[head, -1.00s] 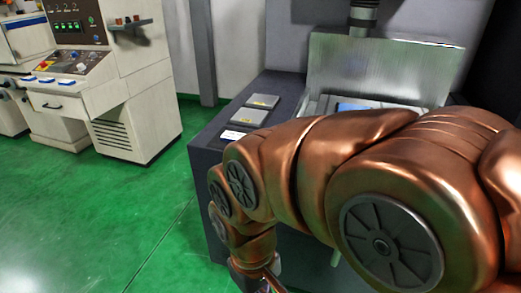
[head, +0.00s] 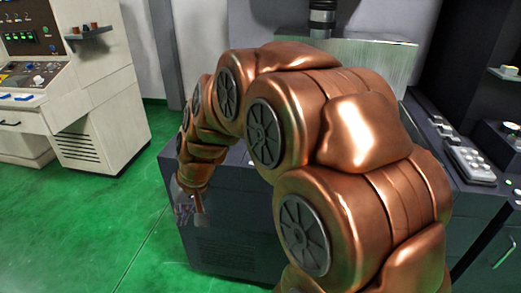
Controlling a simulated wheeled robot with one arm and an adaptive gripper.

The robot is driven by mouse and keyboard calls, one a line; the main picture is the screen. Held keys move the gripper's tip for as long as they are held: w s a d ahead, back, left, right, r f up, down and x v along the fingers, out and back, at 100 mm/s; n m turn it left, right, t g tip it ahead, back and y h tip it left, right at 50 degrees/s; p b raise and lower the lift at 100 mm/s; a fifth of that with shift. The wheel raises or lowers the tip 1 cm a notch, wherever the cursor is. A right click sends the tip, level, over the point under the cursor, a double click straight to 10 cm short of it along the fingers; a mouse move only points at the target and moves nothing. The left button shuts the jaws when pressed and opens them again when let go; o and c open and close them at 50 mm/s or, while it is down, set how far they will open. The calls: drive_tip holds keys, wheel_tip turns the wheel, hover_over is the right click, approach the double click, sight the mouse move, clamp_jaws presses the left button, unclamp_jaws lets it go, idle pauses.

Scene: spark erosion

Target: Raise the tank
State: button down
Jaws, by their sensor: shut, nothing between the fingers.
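A brushed metal tank panel (head: 388,58) stands upright on the dark machine (head: 232,245), below the vertical machine head (head: 322,18). My copper arm hides most of the tank and the worktop in front of it. My gripper (head: 190,214) hangs low at the machine's front left, in front of its dark front face and apart from the tank. It is small in the picture and looks shut, with nothing seen in it.
A beige control cabinet (head: 100,95) stands at the left. A dark side unit with a button pad (head: 470,163) and a row of switches (head: 440,125) is at the right. Open green floor (head: 90,225) lies at the front left.

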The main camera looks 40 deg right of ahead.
drive_tip(key=w+d+r+m+t+h+p, duration=0.1)
drive_tip(key=w+d+m+t+p, duration=0.1)
drive_tip(key=w+d, duration=0.6)
drive_tip(key=w+d+r+m+t+h+p, duration=0.1)
drive_tip(key=w+d+r+m+t, duration=0.15)
drive_tip(key=w+d, duration=0.6)
drive_tip(key=s+d+f+m+t+h+p, duration=0.1)
drive_tip(key=d+m+h, duration=0.3)
drive_tip(key=d, duration=2)
drive_tip(key=shift+s+d+f+m+p, duration=0.25)
drive_tip(key=shift+d+f+m+p, duration=0.1)
drive_tip(key=shift+m+p, duration=0.2)
drive_tip(key=shift+f, duration=0.15)
wheel_tip(320, 180, down, 9)
drive_tip(key=b, duration=0.6)
drive_tip(key=shift+r+b, duration=0.2)
drive_tip(key=shift+b, duration=0.15)
drive_tip(key=shift+f+b, duration=0.4)
drive_tip(key=shift+b, duration=0.05)
